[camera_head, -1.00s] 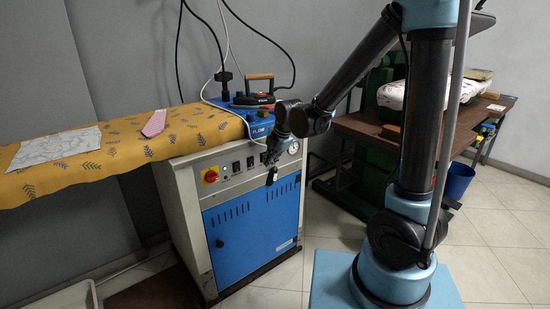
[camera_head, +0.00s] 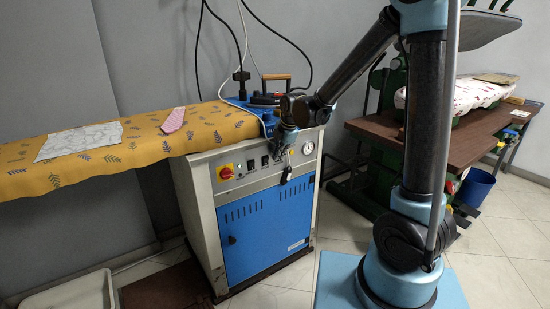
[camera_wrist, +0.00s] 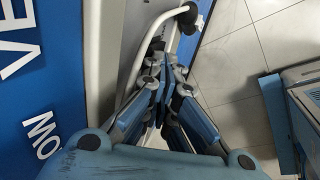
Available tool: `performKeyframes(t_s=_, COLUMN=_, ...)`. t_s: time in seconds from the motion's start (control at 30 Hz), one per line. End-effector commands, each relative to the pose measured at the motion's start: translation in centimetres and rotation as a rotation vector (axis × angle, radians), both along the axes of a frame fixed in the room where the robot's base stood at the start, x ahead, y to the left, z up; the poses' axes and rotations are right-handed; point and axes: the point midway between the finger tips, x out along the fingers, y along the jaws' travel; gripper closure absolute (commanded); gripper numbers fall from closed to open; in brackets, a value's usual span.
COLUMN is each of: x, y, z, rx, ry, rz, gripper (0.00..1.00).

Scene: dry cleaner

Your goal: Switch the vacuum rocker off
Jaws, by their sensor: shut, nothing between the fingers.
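The ironing unit's control panel (camera_head: 253,170) is on the front of the white and blue cabinet. It carries a red and yellow knob (camera_head: 225,172), several small dark rockers (camera_head: 251,165) and a round gauge (camera_head: 308,148). Their labels and positions are too small to read, so I cannot tell which rocker is the vacuum one or how it is set. My gripper (camera_head: 285,179) is shut and empty, pointing down in front of the panel's right part, just right of the visible rockers. Contact with the panel cannot be told. In the wrist view the closed fingers (camera_wrist: 165,85) hide what lies behind them.
An iron (camera_head: 270,97) stands on top, close to my arm. A brown table (camera_head: 465,140) is on the right.

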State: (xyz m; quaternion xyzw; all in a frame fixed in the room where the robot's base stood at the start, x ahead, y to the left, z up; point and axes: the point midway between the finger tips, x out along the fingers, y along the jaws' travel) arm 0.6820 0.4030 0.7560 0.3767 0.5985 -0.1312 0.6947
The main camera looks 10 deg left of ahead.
Motion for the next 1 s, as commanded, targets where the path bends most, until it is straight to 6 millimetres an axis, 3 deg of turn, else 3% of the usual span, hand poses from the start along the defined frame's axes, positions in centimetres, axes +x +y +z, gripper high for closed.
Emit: performKeyframes(t_s=1.0, x=0.2, y=-0.3, z=1.6, rx=0.0, ry=0.001, rz=-0.004, gripper=1.0)
